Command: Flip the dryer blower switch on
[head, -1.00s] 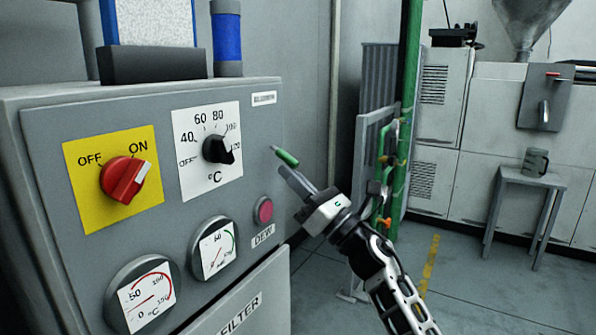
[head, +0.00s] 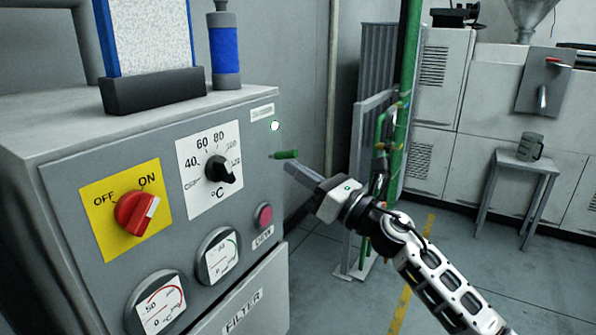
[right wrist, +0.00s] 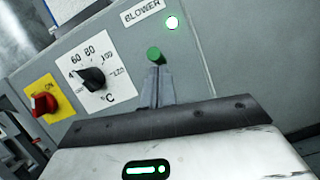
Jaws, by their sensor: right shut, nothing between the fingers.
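The blower switch is a green-tipped lever (head: 285,154) on the right of the grey dryer panel (head: 255,180), sticking out about level, slightly raised. A round lamp (head: 275,126) above it glows white, beside a label (head: 262,112) that reads BLOWER in the right wrist view. My right gripper (head: 289,167) is shut and empty, its tips just below and right of the lever. In the right wrist view the green lever end (right wrist: 155,54) shows just beyond the closed fingertips (right wrist: 157,72); I cannot tell whether they touch. My left gripper is not in view.
On the panel are a red rotary knob (head: 133,213) pointing toward ON, a black temperature knob (head: 218,170), two gauges and a red button (head: 264,216). A green pipe (head: 402,110) stands behind my right arm. A stool (head: 522,166) holds a mug.

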